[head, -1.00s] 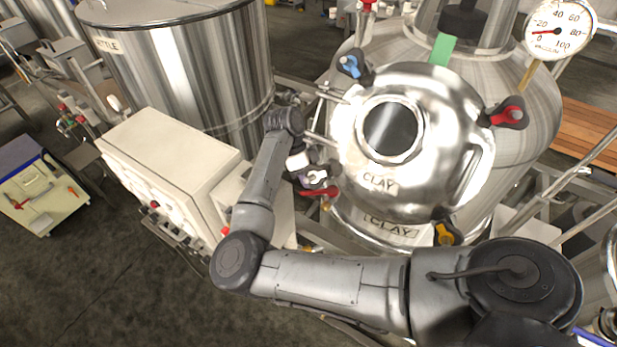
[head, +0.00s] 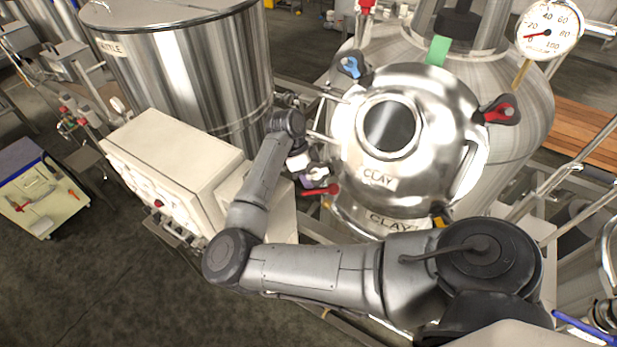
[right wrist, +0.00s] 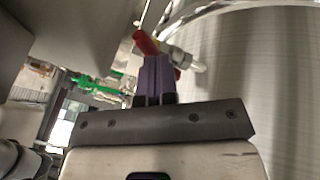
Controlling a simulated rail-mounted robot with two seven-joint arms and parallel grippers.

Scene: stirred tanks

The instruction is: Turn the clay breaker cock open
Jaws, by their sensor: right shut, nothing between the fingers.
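The clay tank (head: 395,222) carries a CLAY label below the shiny domed vessel (head: 430,170), which is also marked CLAY. A cock with a red lever (head: 324,189) sits low at the left side of the tank. The red lever also shows in the right wrist view (right wrist: 145,42), with a metal valve body beside it. My right gripper (head: 312,182) is at the lever, and its purple fingers (right wrist: 155,72) are shut with nothing between them. The fingertips are close below the lever; whether they touch it I cannot tell. My left gripper is not in view.
A cream control box (head: 170,165) stands left of the cock, before the kettle (head: 180,70). Blue (head: 351,65) and red (head: 500,111) clamp knobs ring the dome. A gauge (head: 548,30) is at upper right. Open floor lies at lower left.

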